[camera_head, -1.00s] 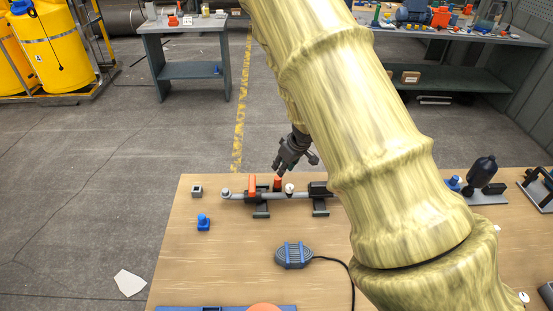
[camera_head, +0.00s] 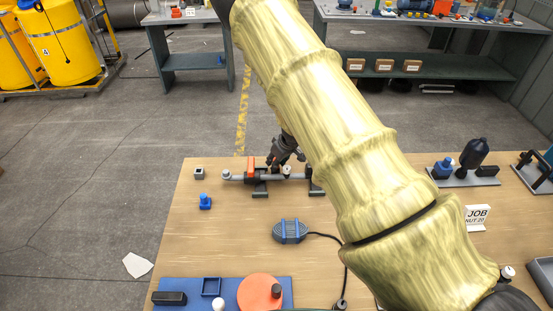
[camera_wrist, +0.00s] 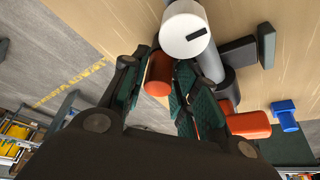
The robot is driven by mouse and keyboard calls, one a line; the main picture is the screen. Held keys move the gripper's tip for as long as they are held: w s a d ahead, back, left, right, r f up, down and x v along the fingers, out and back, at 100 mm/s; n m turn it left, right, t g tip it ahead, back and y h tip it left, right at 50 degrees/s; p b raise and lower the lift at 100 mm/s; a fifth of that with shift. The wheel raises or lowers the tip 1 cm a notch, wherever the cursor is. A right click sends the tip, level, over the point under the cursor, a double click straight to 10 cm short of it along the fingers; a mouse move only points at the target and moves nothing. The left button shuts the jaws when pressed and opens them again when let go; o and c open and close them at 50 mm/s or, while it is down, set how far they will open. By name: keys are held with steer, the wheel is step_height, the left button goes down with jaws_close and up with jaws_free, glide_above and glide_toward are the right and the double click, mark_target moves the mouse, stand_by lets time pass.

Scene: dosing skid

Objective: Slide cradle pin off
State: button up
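The cradle (camera_head: 260,190) stands on the wooden bench and carries a grey rod (camera_head: 237,178) lying across. My gripper (camera_head: 280,158) points down at the rod, just behind a white round-topped part (camera_head: 287,170). In the wrist view an orange cylindrical pin (camera_wrist: 158,75) stands between the two fingertips of my gripper (camera_wrist: 163,72). The fingers lie close on both sides of it; whether they press on it I cannot tell. In the head view the gripper hides this pin.
A blue fitting (camera_head: 205,202) and a small grey block (camera_head: 199,173) lie left of the cradle. A blue-grey ribbed pad (camera_head: 290,231) with a cable is in front. A blue tray (camera_head: 183,285) lies at the front edge. Bench between is clear.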

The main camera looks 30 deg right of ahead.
steer(key=shift+s+r, duration=0.2)
steer(key=shift+w+f, duration=0.4)
steer(key=shift+f, duration=0.05)
steer(key=shift+c, duration=0.7)
steer(key=shift+w+f, duration=0.1)
steer(key=shift+w, duration=0.05)
steer(key=c, duration=0.3)
steer(key=shift+c, duration=1.1)
steer(key=shift+s+r, duration=0.2)
steer(key=shift+r, duration=0.05)
steer(key=shift+w+r+p, duration=0.1)
steer(key=shift+r+p, duration=0.15)
steer(key=shift+p, duration=0.2)
steer(key=shift+d+r+p, duration=0.1)
steer(key=shift+r+p, duration=1.55)
steer(key=shift+p, duration=0.05)
steer(key=shift+r+p, duration=0.9)
steer(key=shift+p, duration=0.1)
